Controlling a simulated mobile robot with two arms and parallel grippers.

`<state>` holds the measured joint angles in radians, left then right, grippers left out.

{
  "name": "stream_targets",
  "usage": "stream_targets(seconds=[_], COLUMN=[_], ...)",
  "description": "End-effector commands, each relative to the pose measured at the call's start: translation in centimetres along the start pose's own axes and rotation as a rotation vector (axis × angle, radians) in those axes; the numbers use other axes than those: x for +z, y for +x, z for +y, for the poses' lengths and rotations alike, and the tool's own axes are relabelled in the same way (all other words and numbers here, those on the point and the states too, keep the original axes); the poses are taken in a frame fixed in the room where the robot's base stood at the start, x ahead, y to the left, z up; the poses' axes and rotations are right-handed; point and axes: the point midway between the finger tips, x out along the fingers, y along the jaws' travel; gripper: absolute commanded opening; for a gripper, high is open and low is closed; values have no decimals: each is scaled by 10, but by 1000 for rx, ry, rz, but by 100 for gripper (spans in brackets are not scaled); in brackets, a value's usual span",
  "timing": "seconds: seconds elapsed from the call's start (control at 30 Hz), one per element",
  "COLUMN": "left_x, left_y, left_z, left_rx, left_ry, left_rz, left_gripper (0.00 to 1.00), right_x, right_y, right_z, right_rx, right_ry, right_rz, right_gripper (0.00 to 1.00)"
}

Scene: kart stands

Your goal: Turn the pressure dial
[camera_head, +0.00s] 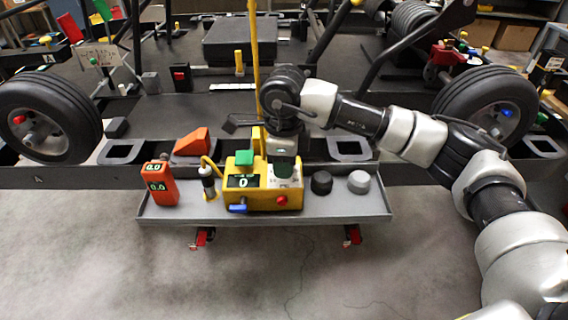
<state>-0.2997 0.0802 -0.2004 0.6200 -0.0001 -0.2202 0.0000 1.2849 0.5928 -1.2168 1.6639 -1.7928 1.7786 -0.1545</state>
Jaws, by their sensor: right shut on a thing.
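A yellow box (262,200) stands on the grey tray (330,209). It has a small display (243,182) reading 0, a green block (244,157) on top, a blue lever (238,208) and a red button (281,200) on its front. A dark green dial (285,166) sits at the box's right side above a pale panel. My right gripper (284,152) points down from above and is shut on the dial; the fingertips are partly hidden. My left gripper is not in view.
An orange meter (160,184) reading 0.0 and a cable-connected cylinder (208,182) stand left of the box. A black knob (321,183) and a grey knob (358,182) stand to the right. The kart frame with its wheels (46,117) fills the area behind. The floor in front is clear.

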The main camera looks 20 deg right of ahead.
Motion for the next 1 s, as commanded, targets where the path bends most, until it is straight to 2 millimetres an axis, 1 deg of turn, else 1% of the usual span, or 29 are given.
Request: stream_targets(seconds=[0.3, 0.33, 0.47, 0.5, 0.7, 0.8, 0.87, 1.0], left_x=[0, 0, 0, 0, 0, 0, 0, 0], left_y=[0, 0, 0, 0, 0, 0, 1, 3], left_z=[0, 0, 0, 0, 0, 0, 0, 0], left_rx=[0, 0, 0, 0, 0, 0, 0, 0], left_ry=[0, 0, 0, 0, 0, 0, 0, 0], left_rz=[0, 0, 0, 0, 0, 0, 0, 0], left_gripper=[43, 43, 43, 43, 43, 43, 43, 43], right_x=[0, 0, 0, 0, 0, 0, 0, 1], right_y=[-2, -2, -2, -1, -1, -4, -9, -32], right_z=[-1, -1, -1, -1, 0, 0, -1, -1], right_rx=[-3, -3, -3, -2, -1, -2, -3, -5], right_ry=[1, 1, 1, 1, 1, 1, 1, 0], right_rz=[-3, -3, -2, -2, -1, -2, -3, -4], right_gripper=[4, 30, 50, 52, 52, 52, 52, 52])
